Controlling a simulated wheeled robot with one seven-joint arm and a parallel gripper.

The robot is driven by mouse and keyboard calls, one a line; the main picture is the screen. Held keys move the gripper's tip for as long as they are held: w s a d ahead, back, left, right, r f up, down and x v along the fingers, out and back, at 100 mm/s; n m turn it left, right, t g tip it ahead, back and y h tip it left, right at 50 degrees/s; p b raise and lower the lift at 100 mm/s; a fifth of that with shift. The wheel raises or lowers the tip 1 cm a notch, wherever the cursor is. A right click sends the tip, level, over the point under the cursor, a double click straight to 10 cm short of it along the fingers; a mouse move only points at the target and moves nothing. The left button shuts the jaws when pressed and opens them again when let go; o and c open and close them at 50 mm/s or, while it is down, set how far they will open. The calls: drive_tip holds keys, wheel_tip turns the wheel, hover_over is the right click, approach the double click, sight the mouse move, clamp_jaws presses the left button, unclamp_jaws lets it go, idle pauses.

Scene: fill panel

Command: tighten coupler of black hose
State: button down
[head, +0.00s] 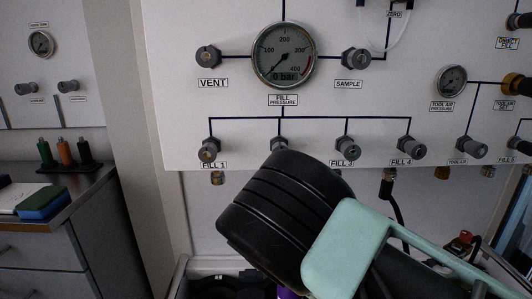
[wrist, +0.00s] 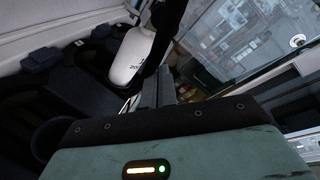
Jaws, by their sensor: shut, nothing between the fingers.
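A black hose (head: 397,212) hangs below the FILL 4 knob (head: 418,148) in the head view. Its coupler (head: 387,188) is at the panel's underside; I cannot tell how tight it is. My arm covers the lower middle of the head view and hides part of the space under the panel. My gripper (wrist: 160,88) shows in the wrist view as grey fingers, shut and empty. It is low, apart from the coupler, with a white cylinder (wrist: 132,54) and a dark upright shape just beyond the fingers.
The white panel (head: 240,98) carries a large fill pressure gauge (head: 284,54) reading 0 bar and several knobs. A bench (head: 90,185) with bottles and a blue item stands at the left. Dark holders (wrist: 45,95) lie left of my gripper, and a glass-like surface (wrist: 245,45) is at the right.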

drive_tip(key=w+d+r+n+t+h, duration=0.1)
drive_tip(key=w+d+r+n+t, duration=0.1)
drive_tip(key=w+d, duration=0.4)
drive_tip(key=shift+w+d+r+n+t+b, duration=0.15)
drive_tip(key=shift+w+d+n+t+b, duration=0.25)
drive_tip(key=shift+w+n+t, duration=0.55)
drive_tip(key=shift+s+d+n+p, duration=0.2)
drive_tip(key=shift+s+p, duration=0.35)
drive_tip(key=shift+s, duration=0.4)
idle(0.4)
drive_tip(key=shift+r+p, duration=0.35)
drive_tip(key=shift+p, duration=1.7)
drive_tip(key=shift+s+d+r+p, duration=0.15)
drive_tip(key=shift+s+r+p, duration=0.15)
drive_tip(key=shift+p, duration=1.4)
